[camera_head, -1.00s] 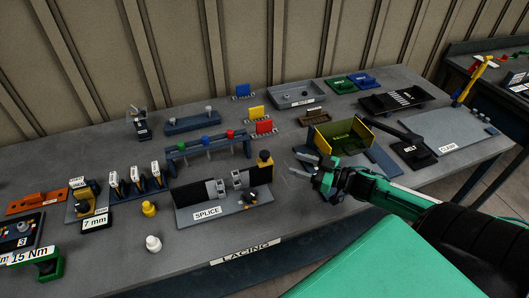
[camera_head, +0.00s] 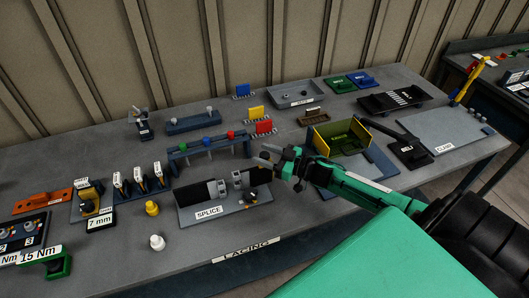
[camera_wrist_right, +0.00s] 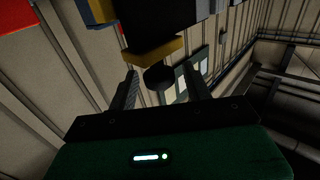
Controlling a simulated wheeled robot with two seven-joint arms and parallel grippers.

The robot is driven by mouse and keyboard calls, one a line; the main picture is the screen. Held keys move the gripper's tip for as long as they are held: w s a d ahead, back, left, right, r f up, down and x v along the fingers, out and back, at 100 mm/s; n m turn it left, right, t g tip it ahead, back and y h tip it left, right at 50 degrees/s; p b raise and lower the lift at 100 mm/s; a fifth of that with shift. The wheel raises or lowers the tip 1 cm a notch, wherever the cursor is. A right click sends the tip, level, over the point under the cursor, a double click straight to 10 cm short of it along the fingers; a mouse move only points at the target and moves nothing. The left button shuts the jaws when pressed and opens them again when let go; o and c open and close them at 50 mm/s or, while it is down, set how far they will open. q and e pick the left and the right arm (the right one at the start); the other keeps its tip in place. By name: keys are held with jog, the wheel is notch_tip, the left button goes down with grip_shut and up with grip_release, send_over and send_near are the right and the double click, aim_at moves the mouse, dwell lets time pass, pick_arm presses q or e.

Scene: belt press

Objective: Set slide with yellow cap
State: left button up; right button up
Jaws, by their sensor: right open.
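The splice press (camera_head: 222,207) stands near the front edge of the bench, a grey base with dark upright plates. In the right wrist view, a yellow cap (camera_wrist_right: 152,53) with a round black knob (camera_wrist_right: 158,77) sits at its end. My right gripper (camera_head: 264,156) is at the right end of the press in the head view and largely covers the cap there. In the right wrist view its open fingers (camera_wrist_right: 160,88) stand on either side of the knob; contact cannot be made out. My left gripper is not in view.
A rack with coloured clips (camera_head: 208,143) stands behind the press. A yellow cylinder (camera_head: 151,208) and a white cylinder (camera_head: 157,242) stand to the left. The bench front between them and the press is clear.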

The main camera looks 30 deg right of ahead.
jog(key=shift+w+a, duration=0.1)
jog(key=shift+w, duration=0.05)
grip_shut()
jog(key=a, duration=0.2)
jog(key=w+a+p, duration=0.1)
jog(key=a, duration=0.2)
jog(key=shift+w+a, duration=0.15)
jog(key=shift+a, duration=0.2)
jog(key=shift+c, duration=0.7)
grip_release()
jog(key=shift+o, duration=0.7)
jog(key=shift+a, duration=0.2)
